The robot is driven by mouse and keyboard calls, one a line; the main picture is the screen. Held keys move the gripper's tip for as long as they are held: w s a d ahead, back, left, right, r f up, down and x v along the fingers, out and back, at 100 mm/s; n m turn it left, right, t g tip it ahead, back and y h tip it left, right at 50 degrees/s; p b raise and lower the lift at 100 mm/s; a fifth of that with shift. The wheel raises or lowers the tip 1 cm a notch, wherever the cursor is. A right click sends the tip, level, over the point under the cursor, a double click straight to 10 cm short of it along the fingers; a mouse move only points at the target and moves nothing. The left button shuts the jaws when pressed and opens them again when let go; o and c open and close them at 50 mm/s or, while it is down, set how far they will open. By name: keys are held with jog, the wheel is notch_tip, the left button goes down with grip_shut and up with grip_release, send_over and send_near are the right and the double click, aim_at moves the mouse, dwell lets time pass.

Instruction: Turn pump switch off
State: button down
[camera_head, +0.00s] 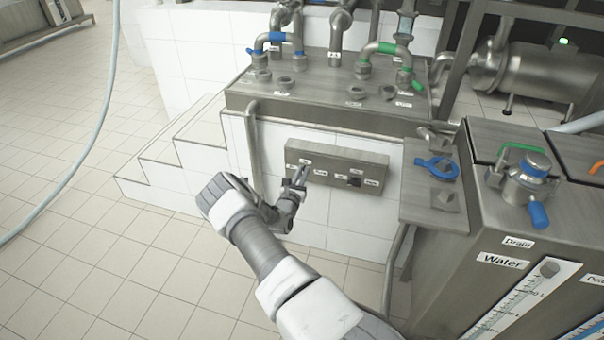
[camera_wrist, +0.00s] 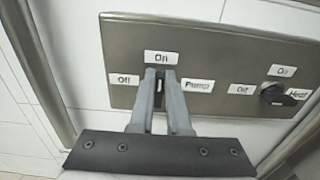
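The steel control panel (camera_head: 336,165) is on the white tiled wall below the pipe platform, and it fills the upper part of the wrist view (camera_wrist: 220,58). The pump switch (camera_wrist: 160,88) is at its left, mostly hidden between my fingers; the visible part appears upright, toward "On". The "Off" label (camera_wrist: 124,79) is left of it, "On" (camera_wrist: 161,57) above, and "Pump" (camera_wrist: 197,85) right. My gripper (camera_head: 297,181) is at the panel; in the wrist view its two fingers (camera_wrist: 161,80) are close together, one on each side of the switch handle, and look shut on it. Exact contact is hard to see.
The black heat switch (camera_wrist: 273,95) is on the panel's right, also visible in the head view (camera_head: 354,181). A vertical pipe (camera_head: 253,147) runs left of the panel. A steel ledge (camera_head: 436,205) and water tank (camera_head: 450,290) stand right. Tiled floor (camera_head: 130,260) is open left.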

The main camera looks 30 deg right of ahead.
jog(key=shift+f, duration=0.1)
dwell(0.4)
jog(key=shift+w+a+f+n+b, duration=0.25)
jog(key=shift+n+b, duration=0.45)
jog(key=shift+n, duration=2.25)
jog(key=shift+w+a+f+n+b, duration=0.15)
jog(key=shift+f+n+b, duration=0.4)
jog(key=shift+n, duration=2.35)
jog(key=shift+w+a+f+n+b, duration=0.2)
jog(key=shift+n+b, duration=0.65)
jog(key=shift+n, duration=2.4)
jog(key=c, duration=0.9)
grip_release()
jog(key=shift+r, duration=0.1)
jog(key=p+v, duration=0.4)
jog(key=v, duration=1.3)
jog(key=shift+s+a+p, duration=0.15)
jog(key=shift+p, duration=0.15)
